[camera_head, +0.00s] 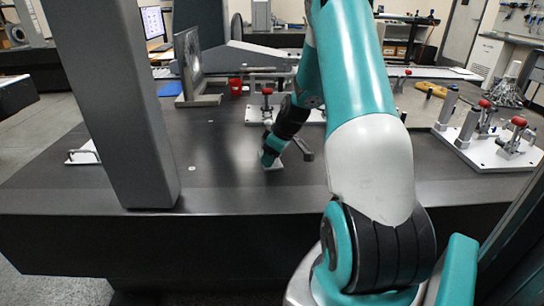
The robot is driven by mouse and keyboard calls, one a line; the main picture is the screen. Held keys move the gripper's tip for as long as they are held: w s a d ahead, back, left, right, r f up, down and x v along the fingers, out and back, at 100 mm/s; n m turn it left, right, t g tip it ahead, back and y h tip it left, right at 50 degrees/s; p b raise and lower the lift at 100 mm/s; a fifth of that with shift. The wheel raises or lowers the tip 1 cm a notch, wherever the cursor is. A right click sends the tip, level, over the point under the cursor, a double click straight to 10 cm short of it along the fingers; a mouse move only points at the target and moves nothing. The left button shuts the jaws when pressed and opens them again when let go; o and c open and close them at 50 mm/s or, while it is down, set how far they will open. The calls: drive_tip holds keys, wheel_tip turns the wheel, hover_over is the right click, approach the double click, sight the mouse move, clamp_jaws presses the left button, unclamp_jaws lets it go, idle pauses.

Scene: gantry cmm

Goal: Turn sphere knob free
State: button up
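My teal arm reaches from the right foreground down to the dark table (240,185). I cannot pick out the sphere knob with certainty. A red knob (267,91) tops a fixture on a white plate (254,115) behind the gripper.
A grey column (118,100) rises at left. A white plate (470,152) at right carries metal posts and red knobs (484,103). The table's left-front is mostly clear.

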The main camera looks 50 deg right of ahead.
drive_tip(key=p+v, duration=0.2)
drive_tip(key=v, duration=1.5)
drive_tip(key=shift+r, duration=0.2)
